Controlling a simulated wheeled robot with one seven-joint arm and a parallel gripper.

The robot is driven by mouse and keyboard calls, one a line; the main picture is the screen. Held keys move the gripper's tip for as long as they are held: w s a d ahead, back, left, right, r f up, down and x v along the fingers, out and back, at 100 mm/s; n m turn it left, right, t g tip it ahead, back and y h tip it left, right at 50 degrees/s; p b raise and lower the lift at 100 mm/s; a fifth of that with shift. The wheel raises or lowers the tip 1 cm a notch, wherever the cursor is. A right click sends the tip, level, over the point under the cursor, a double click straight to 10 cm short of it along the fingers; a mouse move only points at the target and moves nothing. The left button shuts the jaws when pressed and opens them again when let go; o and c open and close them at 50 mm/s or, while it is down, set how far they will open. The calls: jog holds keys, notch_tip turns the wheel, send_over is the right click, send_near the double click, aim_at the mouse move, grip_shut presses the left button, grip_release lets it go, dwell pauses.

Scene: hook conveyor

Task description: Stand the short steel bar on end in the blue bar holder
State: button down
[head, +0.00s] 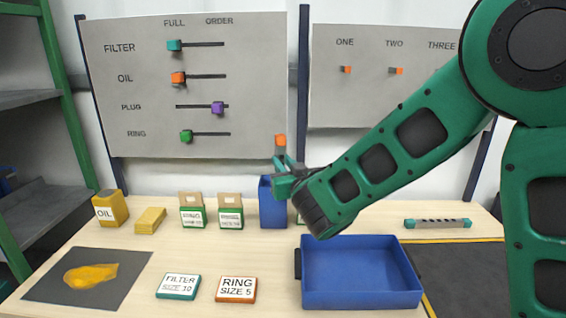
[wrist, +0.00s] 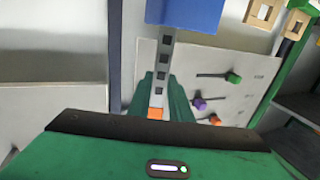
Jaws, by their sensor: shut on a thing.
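The short steel bar (wrist: 165,72), grey with dark holes and an orange end (head: 280,141), is in my gripper (head: 284,172). In the head view it stands roughly upright, its orange end above the fingers. In the wrist view the green fingers (wrist: 162,98) are shut on it near that end. The blue bar holder (head: 272,205) stands at the back of the table, just below my gripper. It also shows at the top of the wrist view (wrist: 185,12), where the bar's far end meets its edge in the picture. I cannot tell whether that end is inside the holder.
Green-and-white boxes (head: 231,214) stand left of the holder. A blue tray (head: 360,302) lies in front. A longer bar with teal ends (head: 437,223) lies at right. A slider board (head: 200,100) rises behind. A dark mat (head: 50,278) with a yellow patch lies front left.

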jog(key=c, duration=1.5)
grip_release()
jog(key=shift+c, duration=0.2)
jog(key=v, duration=1)
jog(key=shift+s+d, duration=0.2)
jog(key=shift+s, duration=0.05)
